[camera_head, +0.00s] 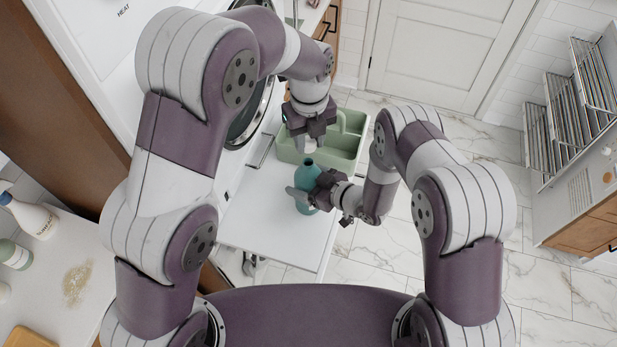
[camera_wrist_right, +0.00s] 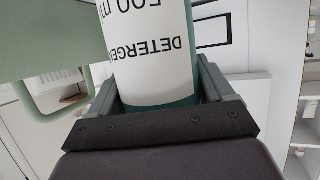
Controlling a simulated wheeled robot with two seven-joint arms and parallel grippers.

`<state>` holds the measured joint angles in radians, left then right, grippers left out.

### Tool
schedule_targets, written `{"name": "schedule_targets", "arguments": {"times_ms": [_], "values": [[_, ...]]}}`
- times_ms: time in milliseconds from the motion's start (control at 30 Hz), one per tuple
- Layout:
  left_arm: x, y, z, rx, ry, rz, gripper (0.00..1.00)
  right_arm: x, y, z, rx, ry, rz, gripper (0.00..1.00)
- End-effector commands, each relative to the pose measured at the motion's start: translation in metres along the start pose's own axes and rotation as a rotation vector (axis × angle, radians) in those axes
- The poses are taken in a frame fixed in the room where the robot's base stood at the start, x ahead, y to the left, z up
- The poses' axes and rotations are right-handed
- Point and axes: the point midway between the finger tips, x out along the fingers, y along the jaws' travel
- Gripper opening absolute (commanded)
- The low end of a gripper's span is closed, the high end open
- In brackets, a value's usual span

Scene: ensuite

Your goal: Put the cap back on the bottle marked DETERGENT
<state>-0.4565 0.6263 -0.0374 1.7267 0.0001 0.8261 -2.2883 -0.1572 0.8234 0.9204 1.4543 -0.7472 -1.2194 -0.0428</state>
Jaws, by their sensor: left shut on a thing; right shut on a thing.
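The teal bottle (camera_head: 308,170) stands upright over the white pull-out surface at the centre of the head view. Its white label (camera_wrist_right: 150,50), reading DETERGENT upside down, fills the middle of the right wrist view. My right gripper (camera_head: 309,194) is shut around the bottle's body, with a finger on each side in the wrist view. My left gripper (camera_head: 306,141) is above and just beyond the bottle's top, pointing down. It is shut on the cap, which is mostly hidden between its fingers. The cap and the bottle's mouth look apart.
A green caddy (camera_head: 345,146) with a handle stands just beyond the bottle. The white surface (camera_head: 265,222) is clear in front and to the left. A counter at left holds a white spray bottle (camera_head: 32,216) and spilled powder (camera_head: 77,283). A drying rack (camera_head: 575,120) stands at far right.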

Motion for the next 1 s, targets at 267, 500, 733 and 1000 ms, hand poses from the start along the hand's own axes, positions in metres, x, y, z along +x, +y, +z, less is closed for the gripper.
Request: {"name": "schedule_targets", "arguments": {"times_ms": [267,500,733,1000], "values": [[0.038,0.001,0.0,0.0,0.002,0.002,0.06,0.0,0.0,0.0,0.0,-0.001,-0.001,0.26],[0.04,0.0,0.0,0.0,0.0,-0.001,0.06,0.0,0.0,0.001,0.0,-0.001,-0.001,0.26],[0.04,0.0,0.0,0.0,0.0,0.0,0.06,0.0,0.0,0.001,0.0,-0.001,-0.001,0.26],[0.049,0.0,0.0,0.0,0.001,0.001,0.06,0.0,-0.001,0.001,0.0,-0.002,-0.001,0.26]]}}
